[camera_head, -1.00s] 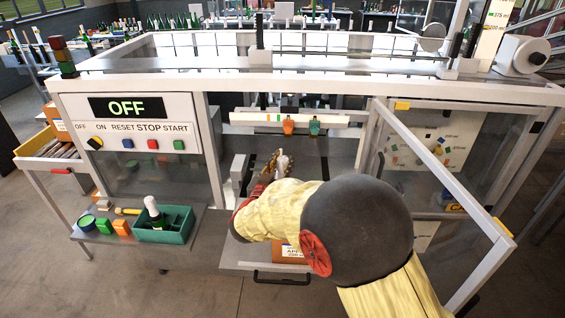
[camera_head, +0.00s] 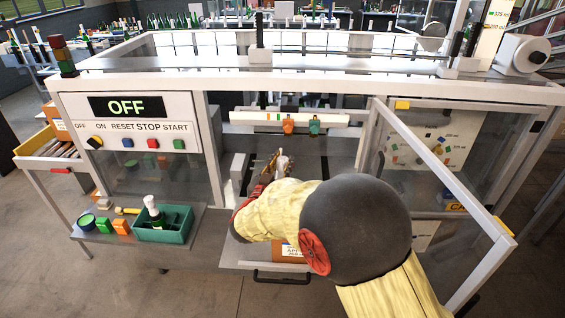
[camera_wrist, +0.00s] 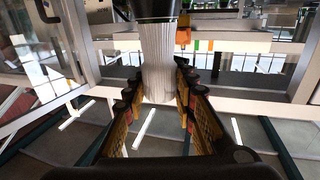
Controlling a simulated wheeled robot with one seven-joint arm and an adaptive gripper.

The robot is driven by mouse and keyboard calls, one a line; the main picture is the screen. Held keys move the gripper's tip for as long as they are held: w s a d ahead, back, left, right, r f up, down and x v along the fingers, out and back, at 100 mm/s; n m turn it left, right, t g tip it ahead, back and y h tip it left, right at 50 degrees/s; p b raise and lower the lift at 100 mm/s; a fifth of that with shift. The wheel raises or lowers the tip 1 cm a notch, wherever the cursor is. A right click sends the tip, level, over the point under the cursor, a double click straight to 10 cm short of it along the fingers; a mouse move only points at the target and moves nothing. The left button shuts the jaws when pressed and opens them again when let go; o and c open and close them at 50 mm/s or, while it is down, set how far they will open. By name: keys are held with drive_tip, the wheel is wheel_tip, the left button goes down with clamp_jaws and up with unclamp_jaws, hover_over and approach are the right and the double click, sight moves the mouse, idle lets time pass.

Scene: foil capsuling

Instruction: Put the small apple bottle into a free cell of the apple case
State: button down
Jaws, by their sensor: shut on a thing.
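My gripper (camera_head: 272,170) is shut on a bottle with a white foil top (camera_head: 282,160), inside the open bay of the machine. In the wrist view the pleated white foil (camera_wrist: 157,65) stands between the two fingers of my gripper (camera_wrist: 155,105), with a dark part above it. The bottle's label and lower body are hidden, so I cannot read which bottle it is. The apple case (camera_head: 291,252), a brown carton with a partly readable white label, sits low in front of the bay. My arm covers most of it, and its cells are hidden.
A green tray (camera_head: 172,236) on the left shelf holds a white-topped bottle (camera_head: 152,208). Orange and green blocks (camera_head: 121,227) lie beside it. The open door frame (camera_head: 440,170) stands close to my arm on the right. The panel (camera_head: 126,107) reads OFF.

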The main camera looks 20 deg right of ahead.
drive_tip(key=shift+f+b, duration=2.8)
drive_tip(key=shift+f, duration=1.45)
drive_tip(key=c, duration=1.8)
unclamp_jaws()
drive_tip(key=o, duration=0.4)
drive_tip(key=shift+s+f, duration=0.1)
drive_tip(key=shift+f, duration=0.05)
drive_tip(key=v, duration=1.2)
